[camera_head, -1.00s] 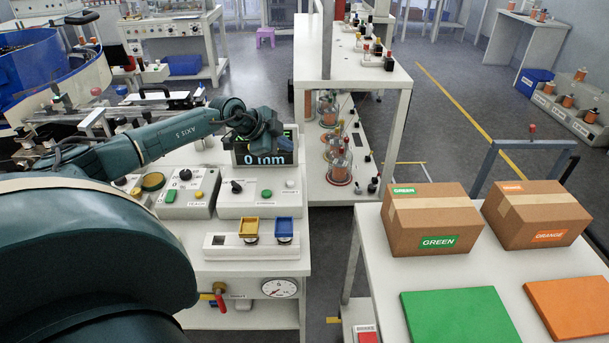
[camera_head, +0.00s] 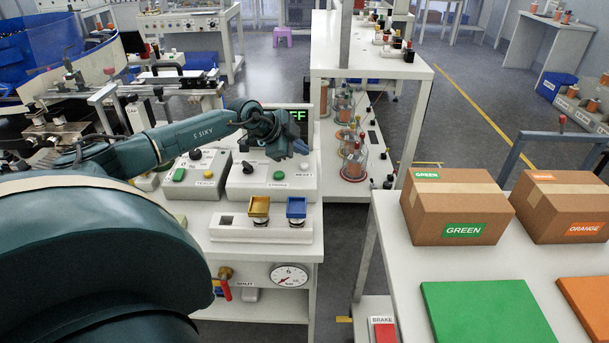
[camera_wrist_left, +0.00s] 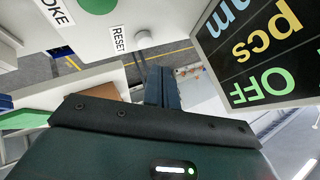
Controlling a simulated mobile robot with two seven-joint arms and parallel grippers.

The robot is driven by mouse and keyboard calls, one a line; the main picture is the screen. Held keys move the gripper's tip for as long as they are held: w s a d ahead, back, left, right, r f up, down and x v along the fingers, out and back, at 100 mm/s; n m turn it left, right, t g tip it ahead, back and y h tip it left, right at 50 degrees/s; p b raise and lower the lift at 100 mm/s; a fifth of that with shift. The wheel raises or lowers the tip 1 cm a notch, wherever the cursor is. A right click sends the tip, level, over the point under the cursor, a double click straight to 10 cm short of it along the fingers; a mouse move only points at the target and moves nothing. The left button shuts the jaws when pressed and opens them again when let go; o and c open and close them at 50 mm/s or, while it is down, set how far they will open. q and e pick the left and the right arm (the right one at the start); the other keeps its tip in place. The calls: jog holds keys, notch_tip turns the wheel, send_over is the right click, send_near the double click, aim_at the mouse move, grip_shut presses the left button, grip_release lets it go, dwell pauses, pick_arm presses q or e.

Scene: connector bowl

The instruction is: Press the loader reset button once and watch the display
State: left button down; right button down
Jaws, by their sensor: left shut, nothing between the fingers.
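The reset button (camera_head: 304,168) is a small pale knob at the right end of the grey control box, above a RESET label. In the left wrist view the button (camera_wrist_left: 143,38) stands out beside that label. My left gripper (camera_head: 300,147) is shut and empty, just above and behind the button in the head view. In the wrist view its fingers (camera_wrist_left: 158,72) are close to the button; I see a small gap. The dark display (camera_head: 299,115) is partly hidden by my arm. In the wrist view the display (camera_wrist_left: 262,55) shows a green OFF and a yellow pcs. My right gripper is not in view.
A green button (camera_head: 278,175) and a dark knob (camera_head: 248,167) share the control box (camera_head: 262,189). Cardboard boxes (camera_head: 456,205) are on the right table.

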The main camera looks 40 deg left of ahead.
pick_arm(q)
jog(key=shift+f, duration=0.8)
dwell(1.4)
jog(key=shift+f, duration=0.35)
jog(key=shift+f, duration=0.65)
dwell(0.6)
jog(key=shift+r, duration=0.1)
jog(key=shift+r+p, duration=0.9)
jog(key=shift+p, duration=0.4)
jog(key=shift+r, duration=0.1)
